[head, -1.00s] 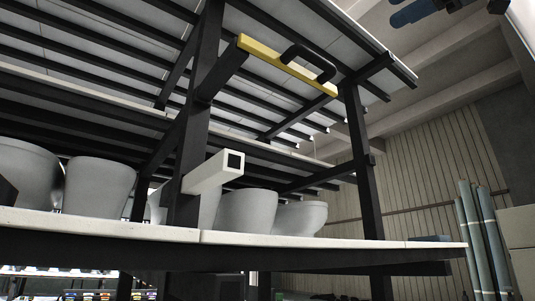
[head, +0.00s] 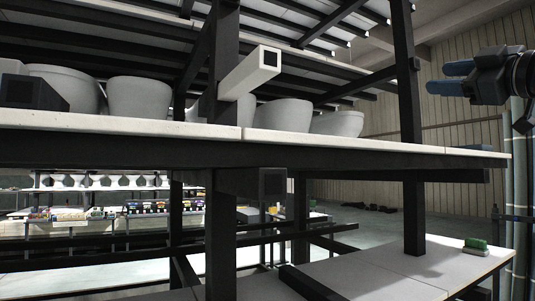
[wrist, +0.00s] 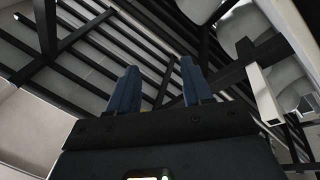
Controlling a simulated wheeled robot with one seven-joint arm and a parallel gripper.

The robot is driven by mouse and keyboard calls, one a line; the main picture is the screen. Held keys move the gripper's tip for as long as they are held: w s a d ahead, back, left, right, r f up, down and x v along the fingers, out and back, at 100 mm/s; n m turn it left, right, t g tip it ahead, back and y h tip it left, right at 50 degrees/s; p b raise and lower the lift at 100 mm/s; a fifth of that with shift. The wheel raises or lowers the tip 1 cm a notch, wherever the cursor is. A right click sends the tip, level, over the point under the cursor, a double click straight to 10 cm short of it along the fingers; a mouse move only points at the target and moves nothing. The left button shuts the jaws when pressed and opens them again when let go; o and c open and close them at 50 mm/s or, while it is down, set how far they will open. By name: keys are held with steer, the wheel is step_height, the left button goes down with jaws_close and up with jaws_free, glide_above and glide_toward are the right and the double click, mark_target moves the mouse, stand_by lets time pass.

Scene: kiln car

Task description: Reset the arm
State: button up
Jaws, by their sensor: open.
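My gripper (head: 452,78) is at the right edge of the head view, with its two blue fingers pointing left. It is open and empty, and hangs in front of the pale ribbed wall, apart from the kiln car. In the wrist view the two fingers (wrist: 158,90) stand apart with nothing between them. Beyond them are the dark beams and pale slabs of the kiln car's upper deck (wrist: 105,65).
The kiln car's middle shelf (head: 120,125) holds several white ceramic bowls (head: 140,98). A white square tube (head: 250,73) juts out toward me. A green brush (head: 476,246) lies on the lower shelf (head: 385,272). Pale green tubes stand at the far right.

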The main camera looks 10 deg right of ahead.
steer(key=w+a+f+m+h, duration=0.1)
steer(key=w+f+m+h, duration=0.15)
steer(key=f, duration=1.05)
steer(key=w+a+f+m+h, duration=0.15)
steer(key=f+m, duration=0.25)
steer(key=f, duration=0.9)
steer(key=s+a+f+m+g+h, duration=0.1)
steer(key=s+a+f+m, duration=0.2)
steer(key=f, duration=0.8)
steer(key=s+a+f+m+g+h, duration=0.1)
steer(key=s+a+f, duration=0.3)
steer(key=f, duration=0.6)
steer(key=s+a+f+m+g, duration=0.1)
steer(key=s+a+f, duration=0.2)
steer(key=s+f, duration=0.5)
steer(key=s+a+f+m+g, duration=0.1)
steer(key=s+a+f, duration=0.4)
steer(key=s, duration=0.6)
steer(key=s+a+n+g+y, duration=0.1)
steer(key=s+a+g+y, duration=0.1)
steer(key=s, duration=1.9)
steer(key=shift+s+a, duration=0.3)
steer(key=shift+a, duration=0.4)
